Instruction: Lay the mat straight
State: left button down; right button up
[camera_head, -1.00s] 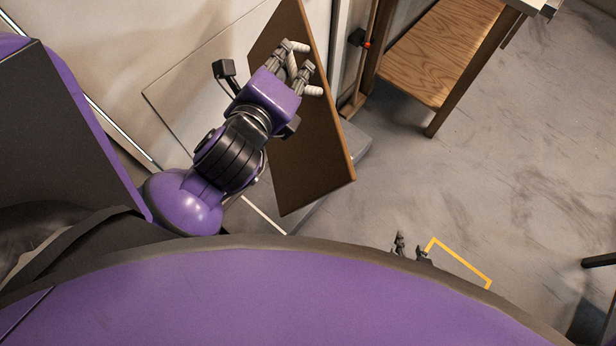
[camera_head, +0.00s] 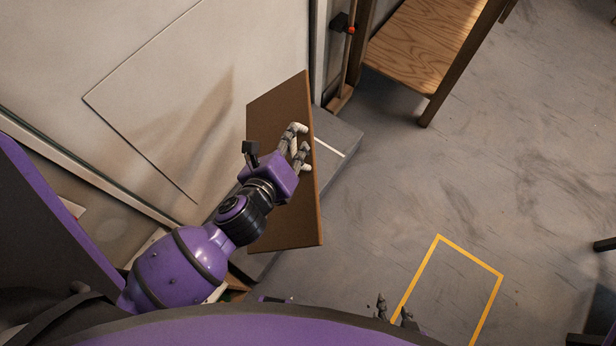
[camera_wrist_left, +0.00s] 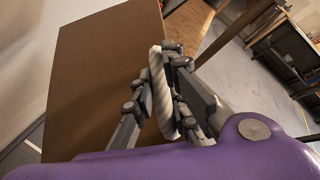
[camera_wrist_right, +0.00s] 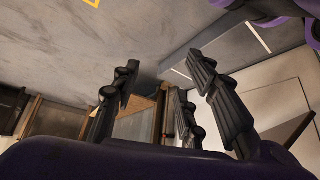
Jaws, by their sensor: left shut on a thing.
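I cannot make out a mat lying in any view. A flat brown panel (camera_head: 284,215) stands steeply tilted in the head view and fills much of the left wrist view (camera_wrist_left: 95,75). It carries a pale handle (camera_wrist_left: 161,95) that looks like rope. My left gripper (camera_head: 299,150) is shut on this handle, in front of the panel's face. My right gripper (camera_head: 393,311) shows only its fingertips above my purple body, over the floor by the yellow outline. In the right wrist view (camera_wrist_right: 160,95) its fingers are apart with nothing between them.
A yellow rectangular outline (camera_head: 470,254) is on the grey floor (camera_head: 430,190), with clear floor around it. A wooden bench or shelf (camera_head: 428,45) stands at the top. A pale wall (camera_head: 180,60) is at the left, with a grey ledge (camera_head: 335,140) behind the panel.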

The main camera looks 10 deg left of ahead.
pick_arm(q)
jog(key=w+f+m+g+b, duration=0.1)
jog(key=w+f+m+b, duration=0.2)
jog(key=f+b, duration=0.4)
jog(key=w+f+m+g+h+b, duration=0.1)
jog(key=w+f+m+b, duration=0.3)
jog(key=f, duration=1.9)
jog(key=w+f+m+g+b, duration=0.1)
jog(key=w+f+m+b, duration=0.3)
jog(key=f+b, duration=0.7)
notch_tip(320, 180, down, 5)
jog(key=shift+d+r+m+h, duration=0.15)
jog(key=shift+d+m+h, duration=0.15)
jog(key=shift+d+h, duration=0.1)
pick_arm(e)
notch_tip(320, 180, down, 18)
jog(key=d, duration=0.1)
jog(key=shift+w+f, duration=0.15)
jog(key=shift+w, duration=0.25)
jog(key=shift+s+d, duration=0.1)
jog(key=shift+s, duration=0.15)
pick_arm(q)
jog(key=shift+r, duration=0.1)
